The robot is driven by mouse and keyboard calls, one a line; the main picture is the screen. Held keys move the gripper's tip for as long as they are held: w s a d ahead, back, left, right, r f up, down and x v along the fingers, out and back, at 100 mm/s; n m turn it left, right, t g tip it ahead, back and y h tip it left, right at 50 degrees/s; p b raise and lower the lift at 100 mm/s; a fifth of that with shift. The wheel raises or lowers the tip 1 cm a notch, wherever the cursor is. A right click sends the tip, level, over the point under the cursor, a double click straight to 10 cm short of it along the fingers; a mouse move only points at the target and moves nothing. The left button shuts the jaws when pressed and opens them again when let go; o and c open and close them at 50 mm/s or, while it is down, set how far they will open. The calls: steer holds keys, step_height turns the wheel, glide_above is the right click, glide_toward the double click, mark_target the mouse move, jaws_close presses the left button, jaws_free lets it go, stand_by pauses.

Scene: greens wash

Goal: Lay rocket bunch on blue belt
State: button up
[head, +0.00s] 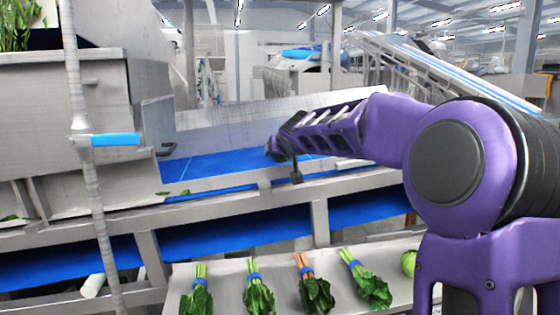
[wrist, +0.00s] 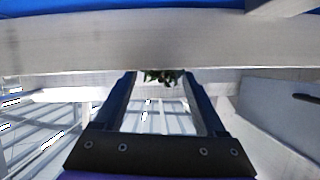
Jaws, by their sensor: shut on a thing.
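My gripper (head: 277,151) is over the near side of the upper blue belt (head: 215,167), with my purple arm reaching in from the right. In the wrist view my gripper (wrist: 161,82) is shut on a leafy green bunch (wrist: 163,77), probably the rocket bunch. Only dark leaves show between the fingertips; its stems are hidden. In the head view my gripper mostly covers it. I cannot tell whether the bunch touches the belt.
A metal rail (head: 240,203) edges the belt in front. An upright post (head: 84,150) with a blue clamp stands at left.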

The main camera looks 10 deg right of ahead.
step_height(320, 180, down, 2)
steer(key=shift+f, duration=0.1)
steer(key=o, duration=1.5)
